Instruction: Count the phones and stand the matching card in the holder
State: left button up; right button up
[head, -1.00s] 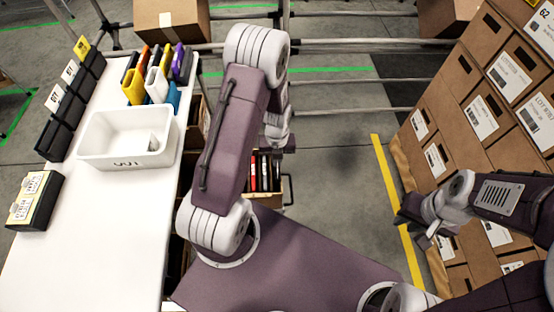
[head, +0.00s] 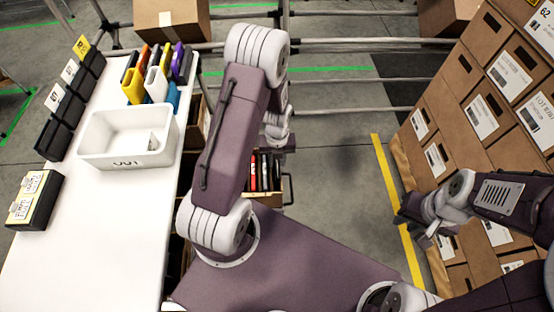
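Several upright slim items, coloured yellow, white, orange, purple, black and blue (head: 157,84), stand together at the table's back; I cannot tell whether they are phones. A white tray (head: 88,150) in front of them holds a small pale item (head: 150,141). Black blocks along the left edge hold upright cards, one yellow (head: 82,45) and others white (head: 69,71). A black-and-yellow block (head: 42,205) with white labels lies nearer. My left gripper (head: 284,146) hangs beyond my arm, mostly hidden. My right gripper (head: 416,226) is near the cartons at right, its finger gap unclear.
An open carton (head: 268,198) with several red, white and black upright items stands below my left gripper. A wall of labelled brown cartons (head: 450,115) leans at right. Metal rails (head: 350,42) cross the back. The white table (head: 95,235) is clear at front.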

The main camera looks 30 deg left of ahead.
pick_arm(q)
notch_tip(320, 180, up, 8)
jog(key=p, duration=0.3)
jog(key=shift+r, duration=0.55)
notch_tip(320, 180, up, 7)
jog(key=p, duration=0.7)
